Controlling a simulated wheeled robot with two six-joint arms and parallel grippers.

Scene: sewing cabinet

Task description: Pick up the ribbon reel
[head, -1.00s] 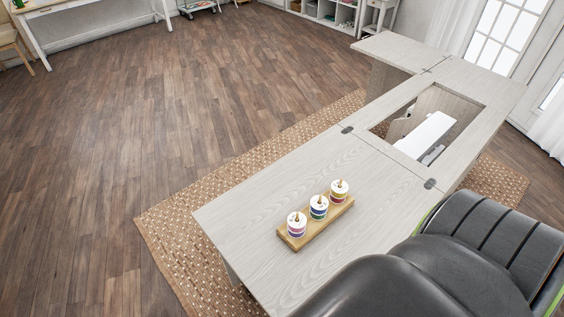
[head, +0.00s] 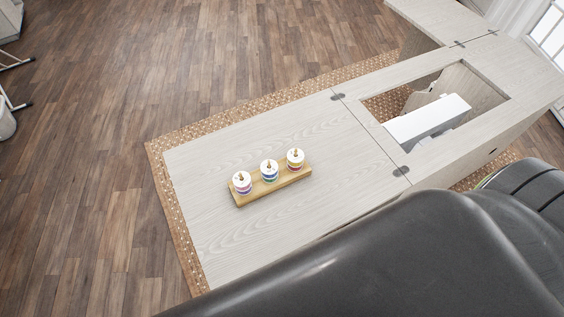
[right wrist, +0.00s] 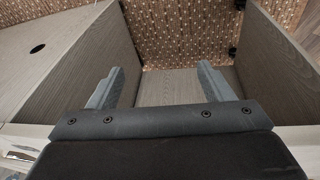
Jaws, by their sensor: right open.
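Three ribbon reels stand upright in a row on a wooden holder (head: 243,202) on the pale cabinet top. The left reel (head: 242,185) shows purple, the middle reel (head: 269,173) blue and green, the right reel (head: 295,161) red and yellow. Each sits around a wooden peg. My right gripper (right wrist: 158,82) is open and empty in the right wrist view, its two fingers wide apart. No reel shows between them. My left gripper is not in the head view.
The pale cabinet top (head: 330,135) is clear around the holder. To the right is a cutout with a white machine part (head: 428,118) in it. A woven rug (head: 165,200) lies under the cabinet. The right wrist view shows grey wooden panels (right wrist: 185,85) close by.

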